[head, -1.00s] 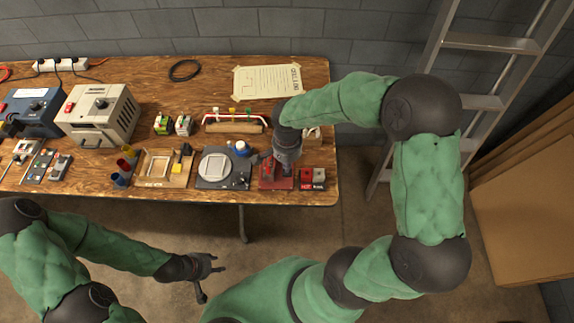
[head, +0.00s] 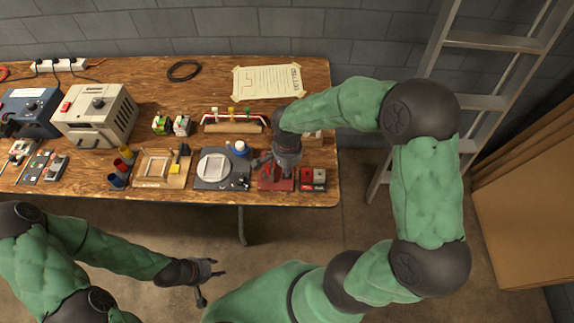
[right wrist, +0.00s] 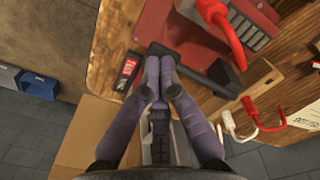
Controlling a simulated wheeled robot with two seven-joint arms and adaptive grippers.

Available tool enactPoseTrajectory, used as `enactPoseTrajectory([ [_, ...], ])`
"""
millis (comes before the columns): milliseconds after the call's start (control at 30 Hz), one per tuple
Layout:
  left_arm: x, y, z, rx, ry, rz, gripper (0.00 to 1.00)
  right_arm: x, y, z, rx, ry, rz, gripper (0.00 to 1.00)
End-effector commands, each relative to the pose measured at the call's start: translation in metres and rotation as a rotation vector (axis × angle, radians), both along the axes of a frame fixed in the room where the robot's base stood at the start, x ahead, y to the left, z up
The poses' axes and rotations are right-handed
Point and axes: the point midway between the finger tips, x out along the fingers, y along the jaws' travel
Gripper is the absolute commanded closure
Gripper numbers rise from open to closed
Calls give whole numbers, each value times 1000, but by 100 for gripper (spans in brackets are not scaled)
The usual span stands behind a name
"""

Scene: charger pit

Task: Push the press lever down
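The red press (head: 268,184) stands near the front right of the wooden table. My right gripper (head: 281,171) is directly over it from above and hides most of it, including the lever in the head view. In the right wrist view, my right gripper's two purple fingers (right wrist: 159,62) lie side by side, shut, with nothing seen between them. Their tips are at a dark bar (right wrist: 205,66) beside the red metal (right wrist: 178,28); I cannot tell whether they touch it. My left gripper (head: 211,282) is open and empty, in front of the table.
A small red-and-dark block (head: 313,178) sits just right of the press. A dark plate fixture (head: 206,184) is to its left. A wire rack (head: 233,127) stands behind. A ladder (head: 466,100) leans right of the table.

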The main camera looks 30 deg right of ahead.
Motion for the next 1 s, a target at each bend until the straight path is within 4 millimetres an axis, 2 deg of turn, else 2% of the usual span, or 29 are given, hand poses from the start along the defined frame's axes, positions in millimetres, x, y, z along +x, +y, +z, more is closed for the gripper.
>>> enactPoseTrajectory([
  [1000,0,0,-18,0,0,0,60,-1,0,-20,0,1,0,100],
])
